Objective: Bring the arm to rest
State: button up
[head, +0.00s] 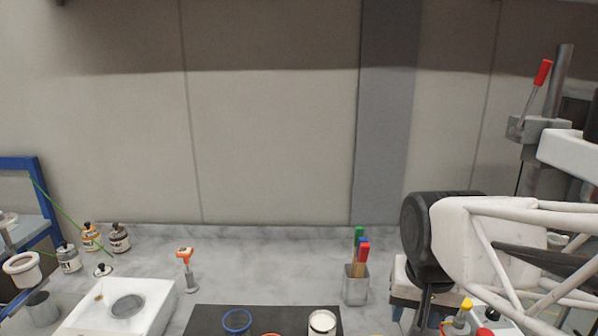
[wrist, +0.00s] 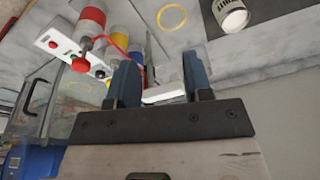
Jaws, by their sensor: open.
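My gripper (wrist: 160,64) is open in the wrist view, with its two dark blue fingers apart. A small white piece (wrist: 165,93) shows in the gap between the fingers, and I cannot tell whether it touches them. No object is seen gripped. In the head view, my arm (head: 480,235) reaches in from the right above the bench, its white and black parts by the back wall. My fingertips cannot be made out clearly there.
A metal cup with coloured-handled tools (head: 356,288) stands left of my arm. A dark mat (head: 262,313) bears a white jar (head: 322,323) and a blue ring (head: 237,321). A red-handled press (head: 540,75) stands right. Red, yellow and blue cylinders (wrist: 92,20) lie beyond my fingers.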

jog(key=s+f+n, duration=0.2)
jog(key=s+n, duration=0.1)
jog(key=s, duration=0.2)
jog(key=shift+s+f, duration=0.3)
jog(key=shift+f, duration=0.1)
